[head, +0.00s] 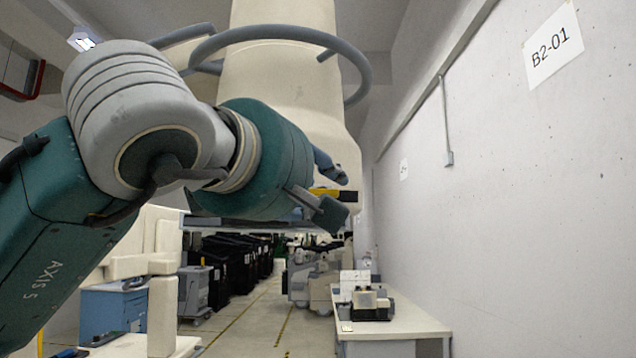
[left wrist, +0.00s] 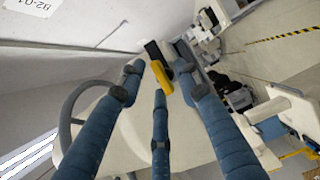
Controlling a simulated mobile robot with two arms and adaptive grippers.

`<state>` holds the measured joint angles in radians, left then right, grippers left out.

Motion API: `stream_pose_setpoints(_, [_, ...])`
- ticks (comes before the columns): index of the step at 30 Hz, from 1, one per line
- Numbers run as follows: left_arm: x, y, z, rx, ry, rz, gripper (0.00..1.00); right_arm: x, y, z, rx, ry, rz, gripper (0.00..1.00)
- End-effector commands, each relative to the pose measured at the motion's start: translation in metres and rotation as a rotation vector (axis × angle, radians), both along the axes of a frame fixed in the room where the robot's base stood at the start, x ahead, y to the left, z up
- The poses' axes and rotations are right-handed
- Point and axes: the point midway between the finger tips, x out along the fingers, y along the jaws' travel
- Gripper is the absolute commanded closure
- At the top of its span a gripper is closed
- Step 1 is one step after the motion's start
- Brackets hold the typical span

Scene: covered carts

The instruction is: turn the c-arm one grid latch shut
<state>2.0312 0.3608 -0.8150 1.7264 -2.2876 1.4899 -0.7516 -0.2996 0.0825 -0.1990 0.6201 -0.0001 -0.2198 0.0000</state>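The grid latch shows as a yellow lever (head: 345,195) low on the front of the cream c-arm housing (head: 290,80). In the left wrist view the yellow lever (left wrist: 161,77) stands between my blue fingers, with a dark block (left wrist: 153,49) just beyond its end. My left gripper (head: 330,196) is at the lever, its fingers above and below it in the head view. In the left wrist view the left gripper (left wrist: 158,80) has its outer fingers spread with gaps on both sides of the lever. Contact of the middle finger with the lever cannot be told. My right gripper is not in view.
A grey hose loop (head: 350,60) curves around the housing. A concrete wall (head: 520,190) with a B2-01 sign (head: 554,46) stands close on the right. A white table (head: 400,322) with a device on it is below. Dark covered carts (head: 235,262) line the aisle.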

Motion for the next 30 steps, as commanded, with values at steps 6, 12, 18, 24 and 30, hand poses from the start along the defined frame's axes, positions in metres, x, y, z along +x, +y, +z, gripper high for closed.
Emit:
stream_pose_setpoints(6, [0.000,0.000,0.000,0.000,0.000,0.000,0.71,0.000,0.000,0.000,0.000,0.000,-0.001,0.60])
stream_pose_setpoints(12, [0.000,0.000,0.000,0.000,-0.001,-0.001,1.00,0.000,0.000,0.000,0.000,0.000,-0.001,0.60])
stream_pose_setpoints(18, [0.000,0.000,0.002,0.009,-0.002,0.000,1.00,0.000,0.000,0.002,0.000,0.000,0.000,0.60])
stream_pose_setpoints(24, [-0.001,0.001,0.005,0.071,-0.003,0.001,1.00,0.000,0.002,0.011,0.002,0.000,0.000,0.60])
stream_pose_setpoints(30, [-0.001,0.000,0.009,0.208,-0.005,0.002,1.00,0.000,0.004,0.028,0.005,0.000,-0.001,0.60])
